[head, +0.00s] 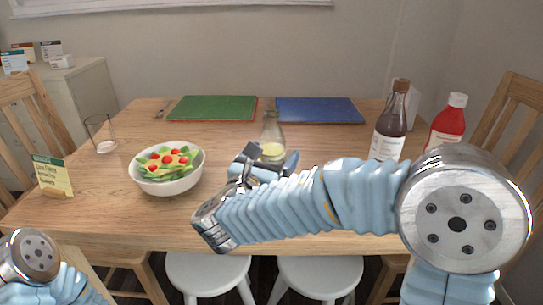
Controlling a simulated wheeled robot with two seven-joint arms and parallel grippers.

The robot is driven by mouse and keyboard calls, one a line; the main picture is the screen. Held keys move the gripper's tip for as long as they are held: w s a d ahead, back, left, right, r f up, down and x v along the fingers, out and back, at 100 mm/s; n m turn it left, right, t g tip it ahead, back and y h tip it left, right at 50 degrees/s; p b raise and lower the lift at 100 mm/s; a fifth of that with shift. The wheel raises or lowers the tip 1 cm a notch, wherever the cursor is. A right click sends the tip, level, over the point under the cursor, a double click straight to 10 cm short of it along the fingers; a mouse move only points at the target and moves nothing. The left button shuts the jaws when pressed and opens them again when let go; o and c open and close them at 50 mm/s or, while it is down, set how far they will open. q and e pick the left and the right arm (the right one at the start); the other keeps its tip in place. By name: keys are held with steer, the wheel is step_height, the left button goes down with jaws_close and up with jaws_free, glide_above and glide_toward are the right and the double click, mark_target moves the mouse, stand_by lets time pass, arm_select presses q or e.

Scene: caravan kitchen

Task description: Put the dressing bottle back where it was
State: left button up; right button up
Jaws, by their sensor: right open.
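A clear glass bottle with pale yellow-green contents (271,133), which looks like the dressing bottle, stands upright near the middle of the table. My right gripper (267,163) is open at the bottle's lower part, with one finger to its left and one to its right. The gripper hides the bottle's base, and I cannot tell whether the fingers touch it. My right arm reaches in from the right, low across the table's front. Part of my left arm shows at the lower left, but its gripper is out of view.
A salad bowl (167,184) stands left of the bottle. A green mat (213,108) and a blue mat (320,110) lie behind. A dark bottle (390,133) and a red bottle (449,122) stand right. A glass (101,133) and a small sign (53,176) are at left.

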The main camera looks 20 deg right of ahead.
steer(key=shift+r, duration=0.15)
steer(key=v, duration=1.2)
steer(key=shift+r+b, duration=0.1)
steer(key=shift+b, duration=0.3)
